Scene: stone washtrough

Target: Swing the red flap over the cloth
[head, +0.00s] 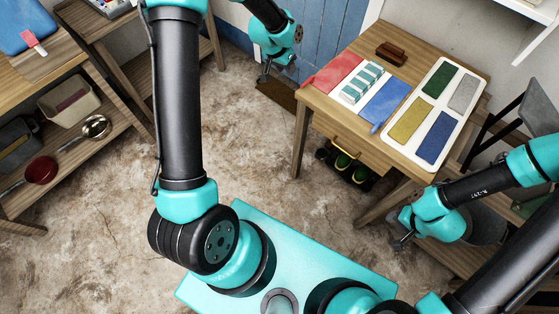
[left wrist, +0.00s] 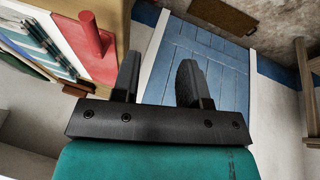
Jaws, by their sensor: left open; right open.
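The red flap (head: 332,73) lies flat and open on the wooden table, left of the striped cloth. It also shows in the left wrist view (left wrist: 98,66), with a red upright tab or handle at its edge. The folded green-and-white cloth (head: 361,83) lies between the red flap and a blue flap (head: 385,104), and nothing covers it. My left gripper (head: 279,72) is left of the table, apart from the red flap; in the left wrist view its fingers (left wrist: 157,80) are open and empty. My right gripper (head: 400,242) is open, low beside the table's front right corner.
A white tray (head: 454,74) with green, grey, yellow and blue pads fills the table's right side. A brown wooden block (head: 390,53) lies at the back. A blue door (head: 345,30) stands behind. Shelves (head: 95,135) stand at left. The floor between is clear.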

